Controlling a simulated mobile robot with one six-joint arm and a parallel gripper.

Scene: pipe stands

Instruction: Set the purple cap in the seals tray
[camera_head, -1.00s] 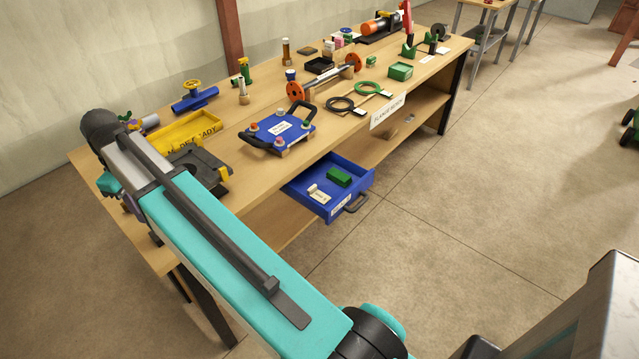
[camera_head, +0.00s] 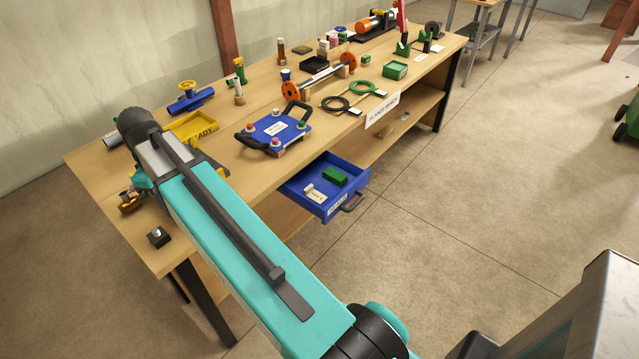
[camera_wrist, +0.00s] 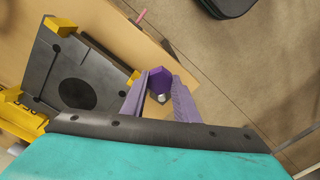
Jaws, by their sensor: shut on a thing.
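In the wrist view my gripper (camera_wrist: 159,88) has purple fingers shut on the purple cap (camera_wrist: 160,77). A small silvery part shows just below the cap, between the fingers. The bench edge and floor lie beneath. In the head view my own arm hides the gripper and the cap. No tray can be clearly read as the seals tray. An open blue drawer (camera_head: 291,196) under the bench front has a front label too small to read and holds a green block (camera_head: 335,176) and a whitish piece.
A black fixture plate (camera_wrist: 68,88) with yellow corners lies beside my gripper. A yellow tray (camera_head: 205,121) marked READY and a blue plate (camera_head: 262,131) with black handles stand on the bench. A small dark block (camera_head: 158,237) sits near its front corner.

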